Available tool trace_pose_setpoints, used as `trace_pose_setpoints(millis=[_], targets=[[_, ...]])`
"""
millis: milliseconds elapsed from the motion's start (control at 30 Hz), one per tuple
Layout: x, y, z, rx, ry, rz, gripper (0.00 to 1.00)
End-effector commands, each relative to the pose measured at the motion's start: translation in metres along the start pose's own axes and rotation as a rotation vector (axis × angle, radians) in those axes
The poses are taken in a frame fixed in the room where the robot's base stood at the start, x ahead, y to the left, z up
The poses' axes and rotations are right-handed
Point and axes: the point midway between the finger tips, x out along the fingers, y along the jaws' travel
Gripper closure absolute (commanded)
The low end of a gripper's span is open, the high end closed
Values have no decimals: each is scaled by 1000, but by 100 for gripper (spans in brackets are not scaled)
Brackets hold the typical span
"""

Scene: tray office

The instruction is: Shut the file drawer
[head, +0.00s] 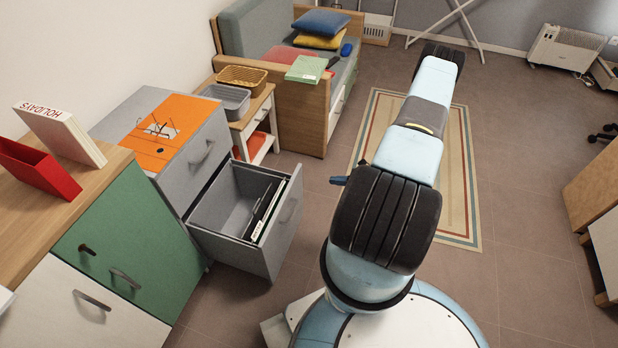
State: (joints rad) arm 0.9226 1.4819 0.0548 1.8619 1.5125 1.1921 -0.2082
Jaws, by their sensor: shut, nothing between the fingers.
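The file drawer (285,222) is grey and stands pulled out from the lower part of a grey cabinet (205,150). Its open top shows a dark folder and a white-edged, labelled file inside, near the front panel. The front panel has a handle and faces right, towards my arm. A closed upper drawer with a handle sits above it. My arm reaches up and away to the right of the drawer, apart from it.
A green-fronted cabinet (135,245) stands beside the drawer in front. An orange mat (160,155) with glasses lies on the grey cabinet. A small side table (262,105) with baskets and a sofa (305,85) stand behind. Bare floor lies between drawer and rug (465,220).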

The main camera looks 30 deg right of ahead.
Motion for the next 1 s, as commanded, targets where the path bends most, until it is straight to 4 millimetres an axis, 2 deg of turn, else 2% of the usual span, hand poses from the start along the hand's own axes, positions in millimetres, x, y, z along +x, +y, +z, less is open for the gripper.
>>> trace_pose_setpoints(millis=[167,700,1000], targets=[[14,0,0,1,-1,0,100],[105,0,1,-1,-1,1,100],[134,0,11,0,-1,-1,100]])
